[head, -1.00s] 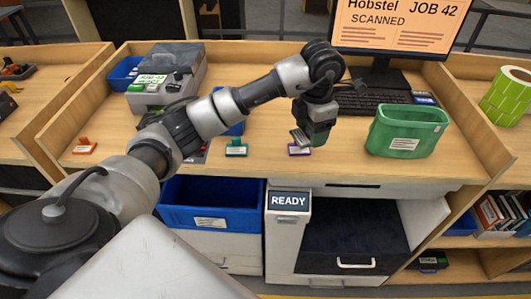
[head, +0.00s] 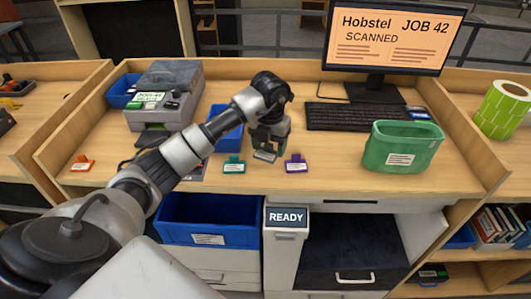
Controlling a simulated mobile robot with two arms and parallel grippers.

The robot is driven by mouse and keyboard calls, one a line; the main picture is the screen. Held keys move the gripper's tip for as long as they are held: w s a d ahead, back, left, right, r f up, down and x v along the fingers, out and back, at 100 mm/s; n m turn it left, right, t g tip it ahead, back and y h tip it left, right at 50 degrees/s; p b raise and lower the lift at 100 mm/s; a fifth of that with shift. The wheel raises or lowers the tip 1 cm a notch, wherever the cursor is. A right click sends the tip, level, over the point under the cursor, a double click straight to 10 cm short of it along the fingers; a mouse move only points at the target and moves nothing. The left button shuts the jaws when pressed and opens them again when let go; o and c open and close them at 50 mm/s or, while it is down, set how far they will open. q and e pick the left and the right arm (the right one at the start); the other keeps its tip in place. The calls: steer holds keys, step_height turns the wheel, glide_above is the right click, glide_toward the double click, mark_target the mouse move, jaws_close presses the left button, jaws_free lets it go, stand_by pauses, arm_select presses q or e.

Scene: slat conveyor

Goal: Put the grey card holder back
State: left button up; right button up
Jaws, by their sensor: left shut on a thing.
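My left gripper (head: 268,142) is shut on the grey card holder (head: 264,156), a small light-grey piece showing at the fingertips. It is over the desk, between the teal card holder (head: 234,165) and the purple card holder (head: 296,164). An orange card holder (head: 82,164) stands farther left on the desk. The gripper hides part of the grey holder, and I cannot tell whether it touches the desk. My right gripper is not in view.
A green bin (head: 402,146) stands at right, with a keyboard (head: 355,117) and monitor (head: 392,38) behind. A grey label printer (head: 165,98) stands at back left. A blue bin (head: 209,219) and a READY panel (head: 286,218) are below the desk's front edge.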

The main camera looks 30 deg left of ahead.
mark_target(266, 151)
arm_select(q)
steer(key=shift+s+a+f, duration=0.15)
steer(key=shift+a+f, duration=0.25)
steer(key=shift+a, duration=0.1)
step_height(266, 151, down, 3)
steer(key=shift+f+p, duration=0.1)
steer(key=shift+p, duration=0.6)
steer(key=shift+f, duration=0.3)
steer(key=shift+f, duration=0.1)
steer(key=shift+f, duration=0.15)
steer(key=o, duration=0.6)
